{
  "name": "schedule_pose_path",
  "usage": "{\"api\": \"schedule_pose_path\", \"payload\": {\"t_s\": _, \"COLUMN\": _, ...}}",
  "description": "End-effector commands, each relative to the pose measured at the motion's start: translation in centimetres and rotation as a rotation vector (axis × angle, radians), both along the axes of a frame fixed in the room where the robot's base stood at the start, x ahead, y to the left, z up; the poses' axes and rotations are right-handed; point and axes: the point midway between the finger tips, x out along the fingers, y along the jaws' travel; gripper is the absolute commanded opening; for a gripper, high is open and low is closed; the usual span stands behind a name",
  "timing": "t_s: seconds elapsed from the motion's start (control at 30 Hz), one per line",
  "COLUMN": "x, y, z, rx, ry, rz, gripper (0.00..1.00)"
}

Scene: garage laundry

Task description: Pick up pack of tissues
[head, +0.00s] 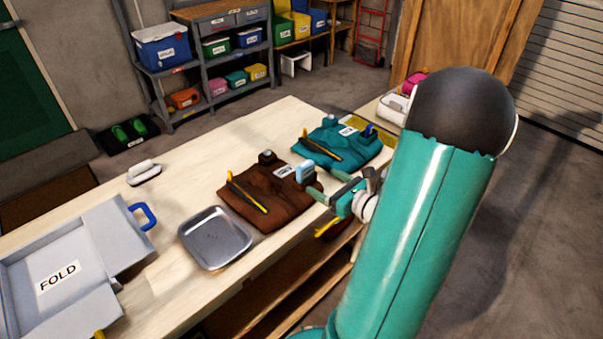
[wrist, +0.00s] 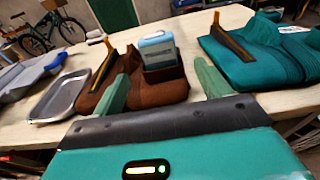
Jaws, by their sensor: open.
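The pack of tissues looks like the small light-blue and white pack (head: 306,171), standing upright at the right end of a folded brown garment (head: 258,194). In the wrist view the pack (wrist: 157,48) sticks up out of a dark brown pocket or holder (wrist: 163,73), which hides its lower part. My gripper (head: 322,186) is open and empty, just to the right of the pack in the head view. In the wrist view my gripper's green fingers (wrist: 163,60) stand on either side of the pack, which is ahead and apart from them.
A yellow-and-black tool (head: 247,194) lies on the brown garment. A folded teal garment (head: 340,143) lies beyond it, with another such tool. A grey metal tray (head: 215,238) and a grey folding board (head: 85,262) are on the left of the table (head: 190,186). The table's front edge is near my arm.

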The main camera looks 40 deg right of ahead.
Motion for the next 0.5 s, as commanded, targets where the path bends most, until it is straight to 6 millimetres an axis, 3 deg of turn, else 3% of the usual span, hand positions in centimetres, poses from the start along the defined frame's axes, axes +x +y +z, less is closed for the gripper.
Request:
{"api": "schedule_pose_path", "payload": {"t_s": 0.1, "x": 2.1, "y": 0.1, "z": -0.3, "rx": 0.000, "ry": 0.000, "rz": 0.002, "gripper": 0.76}}
{"api": "schedule_pose_path", "payload": {"t_s": 0.37, "x": 4.1, "y": 0.4, "z": -0.6, "rx": -0.001, "ry": 0.000, "rz": 0.002, "gripper": 0.76}}
{"api": "schedule_pose_path", "payload": {"t_s": 0.5, "x": 6.1, "y": 0.7, "z": -0.8, "rx": 0.001, "ry": 0.000, "rz": 0.003, "gripper": 0.76}}
